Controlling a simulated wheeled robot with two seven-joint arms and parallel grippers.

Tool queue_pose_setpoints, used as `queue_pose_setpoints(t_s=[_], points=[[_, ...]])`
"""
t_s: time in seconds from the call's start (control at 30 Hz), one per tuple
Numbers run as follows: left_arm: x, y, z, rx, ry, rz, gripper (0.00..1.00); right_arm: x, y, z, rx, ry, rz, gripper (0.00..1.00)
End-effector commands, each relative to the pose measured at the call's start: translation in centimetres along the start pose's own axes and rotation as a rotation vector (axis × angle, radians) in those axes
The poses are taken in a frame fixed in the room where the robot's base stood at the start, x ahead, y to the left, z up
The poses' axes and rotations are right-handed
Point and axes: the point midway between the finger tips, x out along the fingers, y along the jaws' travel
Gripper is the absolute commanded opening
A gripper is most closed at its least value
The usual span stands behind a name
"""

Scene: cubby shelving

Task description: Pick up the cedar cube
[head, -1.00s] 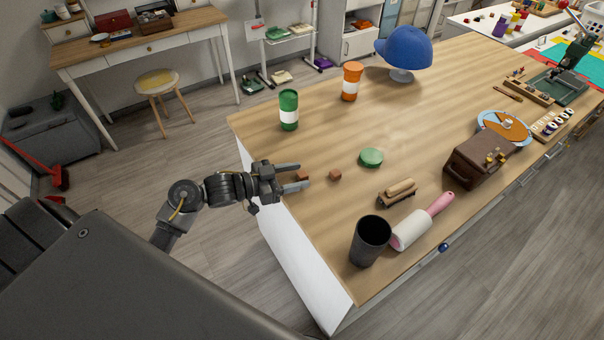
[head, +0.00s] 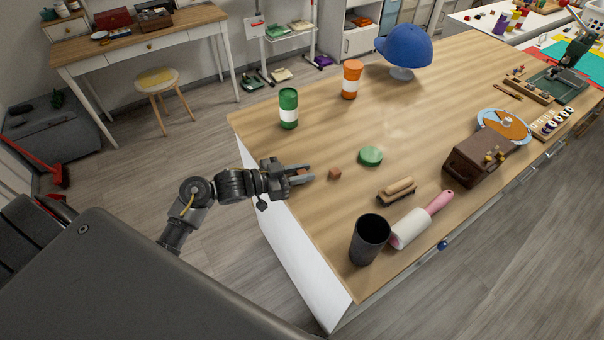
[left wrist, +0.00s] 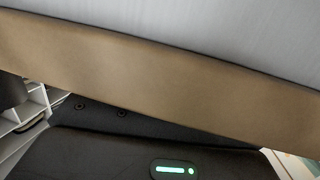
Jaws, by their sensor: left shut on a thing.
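Two small reddish-brown wooden cubes are on the left part of the wooden table in the head view, and they look alike. My left gripper (head: 303,172) reaches over the table's left edge and is shut on one reddish-brown cube (head: 302,172), which is partly hidden between its fingers. The other reddish-brown cube (head: 335,174) sits on the tabletop just right of the fingertips, apart from them. I cannot tell by colour alone which is cedar. The left wrist view shows neither cube nor fingers. My right gripper is not in view.
A green disc (head: 370,155) lies right of the cubes. A wooden roller block (head: 398,190), a black cup (head: 370,238) and a pink-handled roller (head: 420,222) stand nearer. Green (head: 288,108) and orange (head: 351,78) cups are farther back. The tabletop (head: 270,135) behind the gripper is clear.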

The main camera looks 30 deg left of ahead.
Motion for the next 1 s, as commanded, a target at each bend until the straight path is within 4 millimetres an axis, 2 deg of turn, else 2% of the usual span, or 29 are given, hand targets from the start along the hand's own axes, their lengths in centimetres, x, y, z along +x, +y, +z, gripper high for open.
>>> queue_pose_setpoints(t_s=[0.27,0.43,0.73,0.9,1.0], points=[[-0.1,0.0,-0.6,0.004,0.0,0.0,0.02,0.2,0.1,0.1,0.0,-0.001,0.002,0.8],[-0.5,-0.1,-2.9,0.009,0.002,0.001,0.02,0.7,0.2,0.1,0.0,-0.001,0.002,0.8],[-6.8,0.1,-8.5,0.009,-0.004,0.002,0.02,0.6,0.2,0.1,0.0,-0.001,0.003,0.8],[-11.0,0.1,-9.2,0.004,-0.006,0.001,0.02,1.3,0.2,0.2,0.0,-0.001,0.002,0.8],[-12.8,0.1,-9.7,0.001,-0.005,0.0,0.02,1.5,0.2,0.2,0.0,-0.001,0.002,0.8]])
